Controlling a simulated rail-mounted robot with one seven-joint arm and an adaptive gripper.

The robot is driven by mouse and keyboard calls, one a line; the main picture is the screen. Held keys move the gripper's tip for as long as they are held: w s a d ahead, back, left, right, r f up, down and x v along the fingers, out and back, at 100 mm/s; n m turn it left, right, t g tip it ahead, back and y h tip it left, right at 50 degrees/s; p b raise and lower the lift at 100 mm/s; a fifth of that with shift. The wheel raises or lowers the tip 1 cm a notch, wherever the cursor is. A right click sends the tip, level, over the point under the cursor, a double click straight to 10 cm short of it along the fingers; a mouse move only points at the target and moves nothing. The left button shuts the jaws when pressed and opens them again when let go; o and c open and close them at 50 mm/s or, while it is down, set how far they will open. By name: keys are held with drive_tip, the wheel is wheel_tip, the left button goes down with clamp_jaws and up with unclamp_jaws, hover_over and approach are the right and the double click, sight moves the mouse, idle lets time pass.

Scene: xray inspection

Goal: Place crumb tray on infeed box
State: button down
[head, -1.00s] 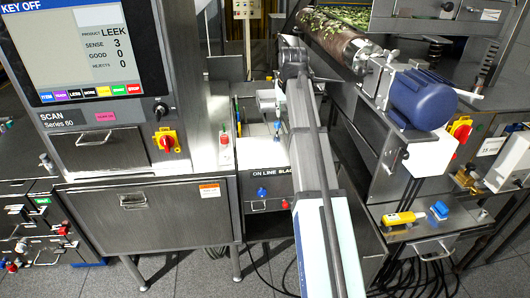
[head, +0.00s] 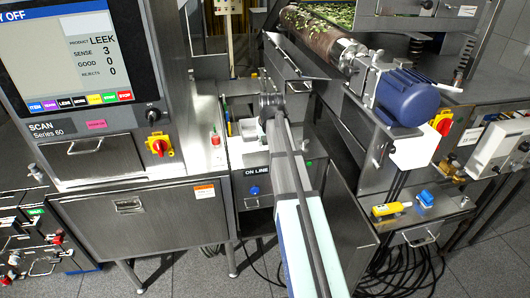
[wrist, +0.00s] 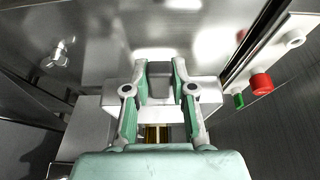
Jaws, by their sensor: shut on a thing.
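A steel tray-like piece (head: 297,62), which looks like the crumb tray, stands just beyond my gripper (head: 270,100) in the head view, tilted down to the right. In the wrist view my gripper (wrist: 160,72) is shut on a grey block (wrist: 160,88), which looks like the tray's grip. A broad shiny steel surface (wrist: 120,30) lies beyond the fingers. Where the block joins it is hidden. I cannot tell for sure which part is the infeed box; a steel box with the "ON LINE" label (head: 257,170) sits below my gripper.
The scanner cabinet (head: 100,165) stands left. A blue motor (head: 400,97) and the leek-covered roller (head: 322,40) are at right. A red button (wrist: 261,84) and a wing nut (wrist: 58,52) flank the wrist view. Loose cables (head: 400,272) lie on the floor.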

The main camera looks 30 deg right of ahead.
sight(264, 159)
drive_tip(key=shift+f+p, duration=0.8)
drive_tip(key=shift+f, duration=2.65)
drive_tip(key=shift+f, duration=0.1)
drive_tip(key=c, duration=1)
unclamp_jaws()
